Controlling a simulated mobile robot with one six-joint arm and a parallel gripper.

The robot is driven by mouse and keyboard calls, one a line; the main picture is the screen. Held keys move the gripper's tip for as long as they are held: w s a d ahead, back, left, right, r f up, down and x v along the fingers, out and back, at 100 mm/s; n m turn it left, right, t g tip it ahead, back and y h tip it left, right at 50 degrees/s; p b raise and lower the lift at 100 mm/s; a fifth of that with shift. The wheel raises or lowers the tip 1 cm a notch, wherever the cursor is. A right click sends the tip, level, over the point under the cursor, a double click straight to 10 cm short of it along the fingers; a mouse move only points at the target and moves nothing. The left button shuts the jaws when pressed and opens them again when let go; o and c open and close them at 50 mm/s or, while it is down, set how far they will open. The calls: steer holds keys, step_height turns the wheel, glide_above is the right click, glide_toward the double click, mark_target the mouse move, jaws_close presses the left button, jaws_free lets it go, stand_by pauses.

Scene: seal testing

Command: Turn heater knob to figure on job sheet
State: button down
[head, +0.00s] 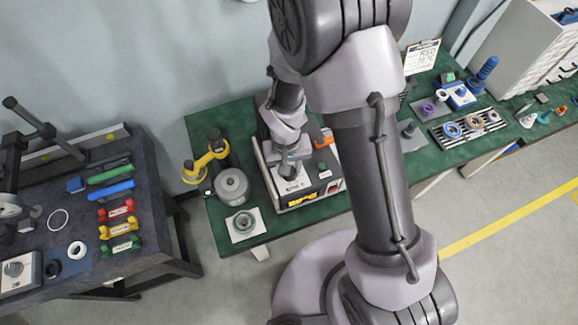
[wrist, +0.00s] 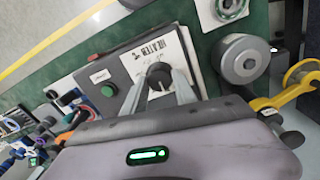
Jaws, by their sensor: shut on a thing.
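The heater (head: 325,165) is a grey box with a white dial plate on the green bench. In the wrist view the heater (wrist: 125,62) shows its printed plate (wrist: 172,44) and a dark round knob (wrist: 159,74). My gripper (wrist: 160,82) is shut on the knob, one finger on each side. In the head view my gripper (head: 290,170) reaches down onto the heater's plate and mostly hides the knob. The pointer and scale figures are not readable. The job sheet (head: 422,57) is a white card at the back of the bench; its print is too small to read surely.
A green button (wrist: 108,90) sits beside the dial plate. A grey cylinder (head: 231,186), a yellow stand (head: 205,163) and a ring on a white pad (head: 245,224) stand left of the heater. A block with rings (head: 468,127) lies to the right.

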steer(key=shift+w, duration=0.1)
steer(key=c, duration=1)
jaws_free()
step_height(320, 180, up, 18)
steer(key=p, duration=0.3)
steer(key=shift+a+f+p, duration=0.25)
steer(key=shift+a+p, duration=0.1)
steer(key=shift+a, duration=0.05)
steer(key=s+d+m+t+y+b, duration=0.2)
steer(key=s+d+m+t+b, duration=0.3)
steer(key=s+b, duration=0.7)
steer(key=d+b, duration=0.2)
steer(key=b, duration=0.5)
steer(key=shift+d+f+m+t+y, duration=0.2)
steer(key=shift+f+m+t+y, duration=0.1)
steer(key=shift+t, duration=0.1)
